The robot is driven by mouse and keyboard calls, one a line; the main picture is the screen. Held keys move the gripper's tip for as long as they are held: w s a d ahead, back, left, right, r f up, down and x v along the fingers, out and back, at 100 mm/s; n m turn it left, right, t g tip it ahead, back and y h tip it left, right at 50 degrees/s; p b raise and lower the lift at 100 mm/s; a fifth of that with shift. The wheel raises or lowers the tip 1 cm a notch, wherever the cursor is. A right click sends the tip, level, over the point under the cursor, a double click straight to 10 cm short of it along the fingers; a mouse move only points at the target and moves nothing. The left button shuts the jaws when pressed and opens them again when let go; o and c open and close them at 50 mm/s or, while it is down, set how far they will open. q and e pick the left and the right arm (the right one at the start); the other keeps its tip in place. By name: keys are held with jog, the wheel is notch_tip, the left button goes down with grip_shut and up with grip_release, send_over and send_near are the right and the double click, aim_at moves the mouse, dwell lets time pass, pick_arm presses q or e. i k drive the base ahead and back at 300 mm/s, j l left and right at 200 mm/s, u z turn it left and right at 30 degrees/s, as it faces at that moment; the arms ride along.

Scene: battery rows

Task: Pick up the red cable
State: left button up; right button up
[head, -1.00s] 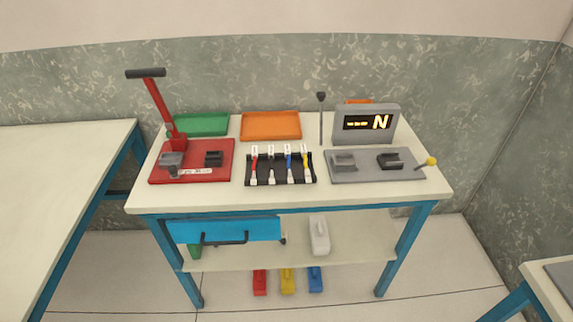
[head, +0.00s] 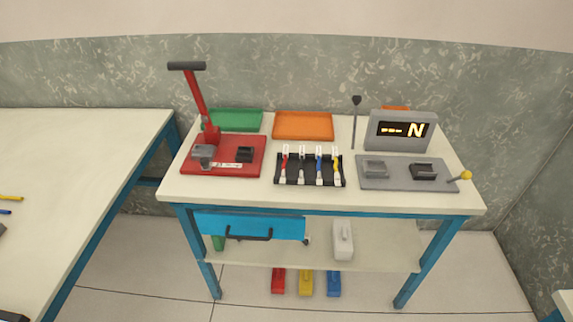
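The red cable (head: 284,163) lies at the left end of a black rack (head: 310,184) on the middle table, with white ends. Beside it in the rack lie a grey or white cable (head: 302,165), a blue cable (head: 319,166) and a yellow cable (head: 337,167). Neither of my grippers can be made out in the head view.
A red lever press (head: 224,168) stands left of the rack, and a grey tester plate (head: 405,185) with a display (head: 402,128) stands right. Green (head: 238,119) and orange (head: 303,124) trays lie behind. A blue drawer (head: 250,226) hangs below. Another table (head: 70,150) stands left.

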aim_at(285, 152)
jog(key=i+l, duration=0.2)
jog(key=l, duration=0.15)
jog(key=i+l, duration=0.2)
jog(key=l, duration=0.15)
jog(key=i+l, duration=0.2)
jog(key=l, duration=0.15)
